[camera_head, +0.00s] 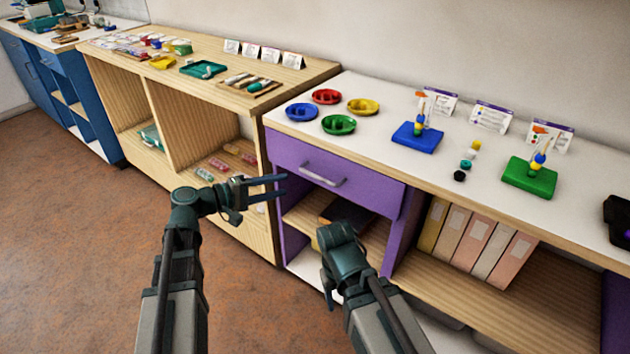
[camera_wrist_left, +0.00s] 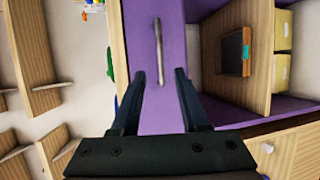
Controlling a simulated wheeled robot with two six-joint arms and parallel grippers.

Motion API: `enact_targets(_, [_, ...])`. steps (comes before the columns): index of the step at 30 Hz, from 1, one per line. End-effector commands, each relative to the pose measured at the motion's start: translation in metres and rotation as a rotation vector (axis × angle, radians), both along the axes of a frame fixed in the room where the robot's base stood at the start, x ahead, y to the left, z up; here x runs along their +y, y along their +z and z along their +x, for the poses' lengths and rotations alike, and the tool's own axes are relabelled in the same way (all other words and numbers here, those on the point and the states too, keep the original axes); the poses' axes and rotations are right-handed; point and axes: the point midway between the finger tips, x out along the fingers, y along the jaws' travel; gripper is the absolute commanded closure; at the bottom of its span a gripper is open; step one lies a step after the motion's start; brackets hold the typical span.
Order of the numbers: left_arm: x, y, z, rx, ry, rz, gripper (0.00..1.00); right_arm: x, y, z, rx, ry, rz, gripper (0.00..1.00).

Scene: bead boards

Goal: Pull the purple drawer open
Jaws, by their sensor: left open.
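The purple drawer (camera_head: 300,168) is at the left end of the white-topped cabinet, its front appearing flush with the purple frame. A grey bar handle (camera_head: 323,175) is on its front; the handle also shows in the left wrist view (camera_wrist_left: 159,50), lengthwise ahead of the fingers. My left gripper (camera_head: 284,184) is open and empty, to the left of the handle in the head view. In the left wrist view its fingers (camera_wrist_left: 160,76) point at the drawer front, roughly either side of the handle's line. My right arm's end (camera_head: 343,250) is below the drawer; its fingers cannot be made out.
On the white top (camera_head: 385,115) are coloured dishes, a blue bead board (camera_head: 417,138), a green bead board (camera_head: 530,178), loose beads and cards. An open shelf with a dark box (camera_head: 345,212) is under the drawer. Binders (camera_head: 470,240) stand to the right.

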Motion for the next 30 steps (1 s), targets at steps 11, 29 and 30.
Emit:
enact_targets(11, [-0.065,-0.016,0.040,0.000,-0.004,0.001,0.55,0.000,-0.016,0.000,-0.001,0.001,-0.003,0.39])
enact_targets(29, [-0.105,-0.023,0.063,0.000,-0.001,0.001,0.55,-0.001,-0.022,0.000,-0.001,0.001,-0.004,0.39])
enact_targets(30, [-0.105,-0.023,0.063,0.000,-0.001,0.001,0.55,-0.001,-0.022,0.000,-0.001,0.001,-0.004,0.39])
